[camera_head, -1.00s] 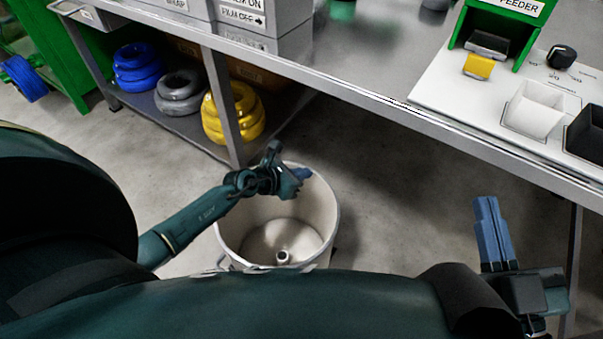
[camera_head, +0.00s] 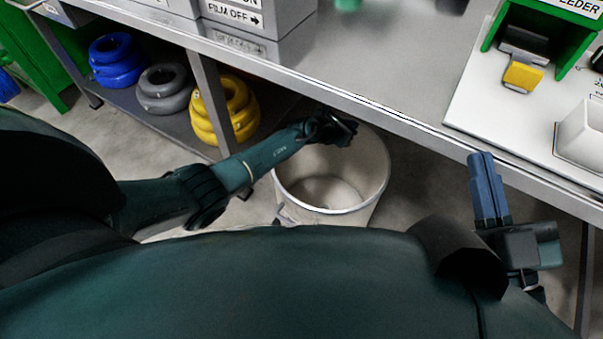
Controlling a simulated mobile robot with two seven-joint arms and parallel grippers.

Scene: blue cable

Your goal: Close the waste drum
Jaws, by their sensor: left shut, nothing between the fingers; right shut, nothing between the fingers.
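The waste drum (camera_head: 376,190) is a whitish round bin on the floor, under the front edge of the bench. Its top is open and I look down into it; a pale round surface (camera_head: 330,192) shows at the bottom. I cannot make out a separate lid. My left gripper (camera_head: 345,130) is at the drum's far rim, shut and empty; its fingers are mostly hidden, and I cannot tell whether it touches the rim. My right gripper (camera_head: 482,188) is shut and empty, with blue fingers pointing up, right of the drum by the bench edge.
The steel bench (camera_head: 400,50) runs above the drum. Its lower shelf holds blue (camera_head: 115,60), grey (camera_head: 165,88) and yellow (camera_head: 225,110) coils. A green feeder (camera_head: 575,45) with a yellow flap (camera_head: 523,76) and a white bin (camera_head: 585,135) stand on the bench.

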